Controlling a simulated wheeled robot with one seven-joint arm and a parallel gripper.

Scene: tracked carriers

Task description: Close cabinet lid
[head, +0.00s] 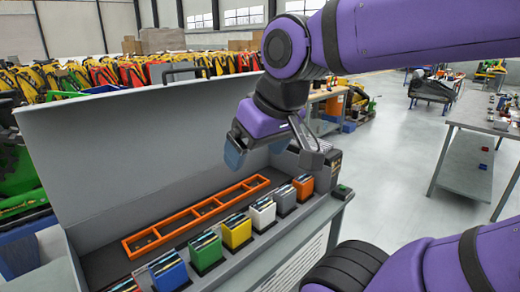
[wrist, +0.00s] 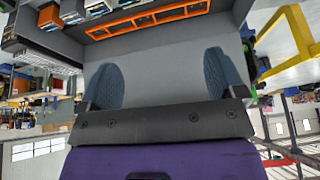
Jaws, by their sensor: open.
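The grey cabinet lid (head: 100,140) stands raised at the back of the cabinet, with a dark handle (head: 182,69) on its top edge. The lid also fills the middle of the wrist view (wrist: 160,60). The open cabinet body (head: 300,232) lies in front, its interior in view. My gripper (head: 236,152) hangs in front of the lid's right part, above the cabinet interior. In the wrist view my gripper (wrist: 162,78) shows two blue fingers spread apart with nothing between them. I cannot tell whether the fingers touch the lid.
An orange divided frame (head: 195,216) lies inside the cabinet. A row of coloured boxes, including a yellow one (head: 237,232) and a white one (head: 263,215), stands along the front. A grey table (head: 465,160) stands at the right, with open floor before it.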

